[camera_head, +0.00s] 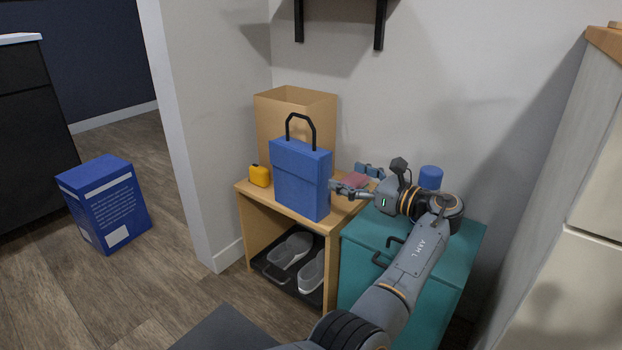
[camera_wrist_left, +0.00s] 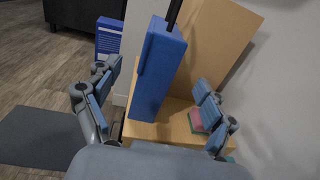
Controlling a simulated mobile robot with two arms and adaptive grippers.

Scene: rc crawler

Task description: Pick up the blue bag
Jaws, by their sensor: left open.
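The blue bag (camera_head: 302,178) is box-shaped with a black loop handle standing up. It stands upright on a small wooden shelf table (camera_head: 267,202). My left gripper (camera_head: 352,179) is just right of the bag, with its fingers spread and pointing at the bag's side. In the left wrist view the bag (camera_wrist_left: 158,75) shows between the two open fingers of my left gripper (camera_wrist_left: 155,78), with gaps on both sides. I cannot tell whether a fingertip touches it. My right gripper is not in view.
A cardboard box (camera_head: 322,112) stands behind the bag, and a yellow item (camera_head: 259,176) sits left of it. A reddish block (camera_head: 355,180) lies near my fingers. A teal cabinet (camera_head: 358,285) with a blue cylinder (camera_head: 430,178) is to the right. Shoes (camera_head: 290,250) fill the lower shelf.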

